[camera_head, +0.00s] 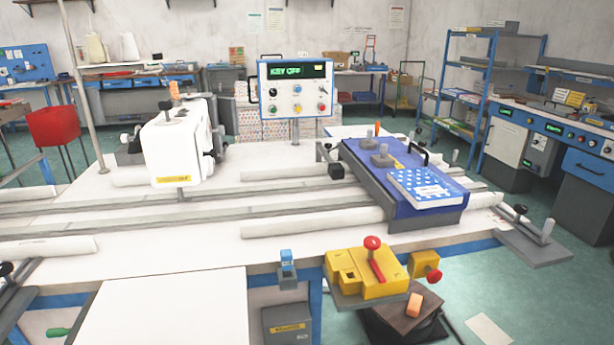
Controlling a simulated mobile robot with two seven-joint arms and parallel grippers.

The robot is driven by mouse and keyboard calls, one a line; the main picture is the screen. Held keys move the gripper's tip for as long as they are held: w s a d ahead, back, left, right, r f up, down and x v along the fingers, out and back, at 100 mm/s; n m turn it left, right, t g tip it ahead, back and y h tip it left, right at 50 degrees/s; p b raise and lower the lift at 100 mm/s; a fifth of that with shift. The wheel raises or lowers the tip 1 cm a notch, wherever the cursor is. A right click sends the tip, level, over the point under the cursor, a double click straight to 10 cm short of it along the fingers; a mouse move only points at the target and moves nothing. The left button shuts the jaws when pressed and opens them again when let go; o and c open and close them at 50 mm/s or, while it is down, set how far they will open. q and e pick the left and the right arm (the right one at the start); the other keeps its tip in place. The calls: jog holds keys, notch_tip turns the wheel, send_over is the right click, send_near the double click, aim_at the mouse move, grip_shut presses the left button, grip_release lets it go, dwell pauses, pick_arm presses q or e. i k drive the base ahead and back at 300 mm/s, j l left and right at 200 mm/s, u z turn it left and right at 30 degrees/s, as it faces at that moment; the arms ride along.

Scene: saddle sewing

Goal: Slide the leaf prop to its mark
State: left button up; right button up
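A white flat panel (175,308), which looks like a table leaf, extends from the front edge of the long white table (120,250) at the lower left. A green handle (58,332) shows at its left side; I cannot tell whether it belongs to the leaf prop. A small blue clamp-like piece (287,262) stands at the table's front edge, right of the panel. I cannot clearly identify the prop or its mark. The underside of the panel is hidden. Neither of my grippers is in view.
A yellow box with a red lever (372,268) sits at the front edge. A white sewing head (178,145), a display panel reading KEY OFF (295,88) and a blue carriage with a dotted book (425,187) stand on the table. Green floor (540,290) is open at right.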

aim_at(72, 333)
jog(key=j, duration=0.95)
jog(key=k+j, duration=0.1)
jog(key=j, duration=0.8)
jog(key=k+j, duration=0.1)
jog(key=j, duration=0.85)
